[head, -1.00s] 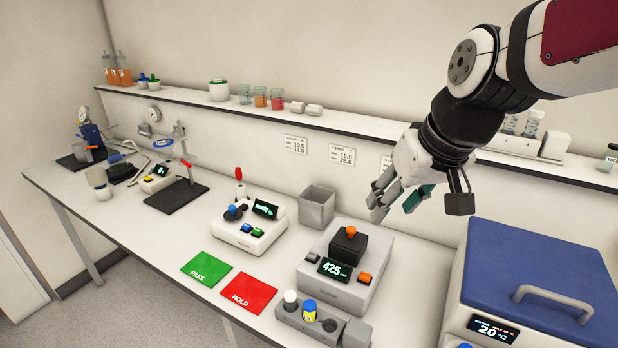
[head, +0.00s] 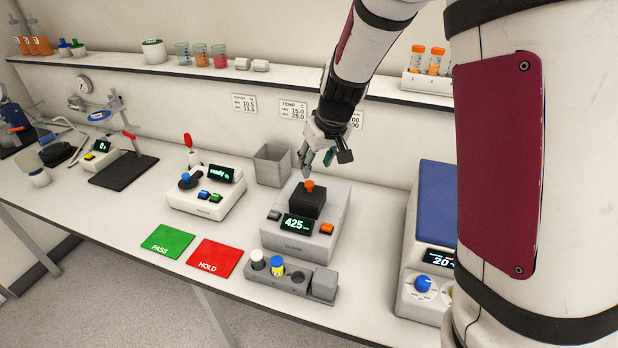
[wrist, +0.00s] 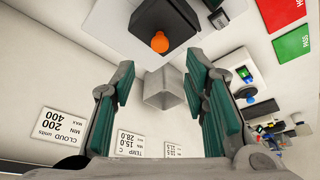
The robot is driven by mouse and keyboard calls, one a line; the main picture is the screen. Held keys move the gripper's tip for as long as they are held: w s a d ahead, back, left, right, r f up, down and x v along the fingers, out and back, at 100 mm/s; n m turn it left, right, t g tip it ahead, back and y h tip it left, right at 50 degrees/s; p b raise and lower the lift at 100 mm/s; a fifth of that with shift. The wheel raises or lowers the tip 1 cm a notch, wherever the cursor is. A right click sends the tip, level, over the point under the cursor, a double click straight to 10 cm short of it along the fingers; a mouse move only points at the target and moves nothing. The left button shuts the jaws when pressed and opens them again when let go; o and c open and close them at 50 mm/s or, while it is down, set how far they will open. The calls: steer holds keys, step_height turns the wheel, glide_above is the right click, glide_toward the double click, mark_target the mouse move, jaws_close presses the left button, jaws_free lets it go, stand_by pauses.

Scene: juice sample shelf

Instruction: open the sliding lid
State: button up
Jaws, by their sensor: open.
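A black block-shaped lid (head: 307,203) with an orange knob (head: 309,185) sits on top of the grey meter (head: 325,238), whose screen reads 425. My gripper (head: 316,160) is open and empty, above and behind the knob in the head view. In the wrist view, the black lid (wrist: 163,18) and orange knob (wrist: 160,42) are at the top centre, beyond the spread fingers (wrist: 162,78). The fingers look apart from the knob. The lid's far side is hidden in the head view.
A grey open bin (head: 272,165) stands left of the meter. A vial holder (head: 290,282) is in front. A blue-topped bath (head: 435,200) stands at right, partly behind my arm. A shelf (head: 215,72) runs along the wall. PASS and HOLD mats lie front left.

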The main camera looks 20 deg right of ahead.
mark_target(310, 182)
steer(key=x, duration=0.8)
steer(key=shift+w+f, duration=0.1)
steer(key=shift+f, duration=0.1)
jaws_close()
